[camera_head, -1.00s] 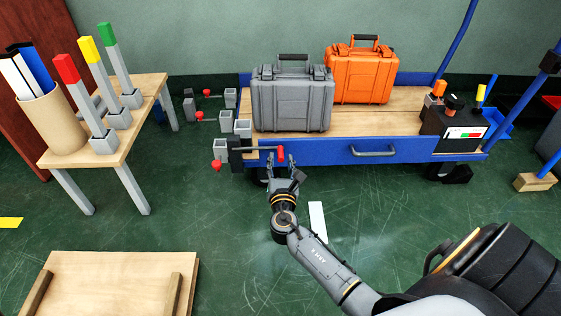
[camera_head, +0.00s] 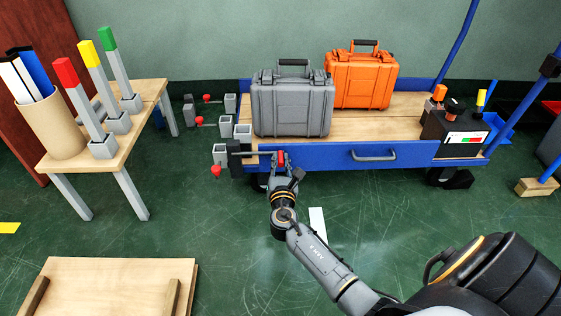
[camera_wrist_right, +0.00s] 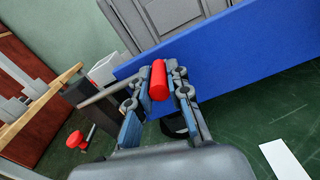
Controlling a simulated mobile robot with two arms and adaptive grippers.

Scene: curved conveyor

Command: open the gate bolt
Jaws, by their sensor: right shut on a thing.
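The gate bolt is a thin grey rod (camera_head: 258,153) with a red handle (camera_head: 281,158), lying across the left end of the blue gate panel (camera_head: 330,154). The rod runs left to a dark bracket (camera_head: 234,155). My right gripper (camera_head: 279,160) is shut on the red handle. In the right wrist view the red handle (camera_wrist_right: 158,80) sits between the two fingers of my right gripper (camera_wrist_right: 160,92), and the rod (camera_wrist_right: 102,95) goes off to the left. My left gripper is not in view.
A grey case (camera_head: 292,103) and an orange case (camera_head: 361,78) stand on the cart's wooden deck (camera_head: 345,128). Other red knobs (camera_head: 216,172) stick out at the cart's left. A wooden table (camera_head: 130,118) stands further left. The green floor in front is mostly clear.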

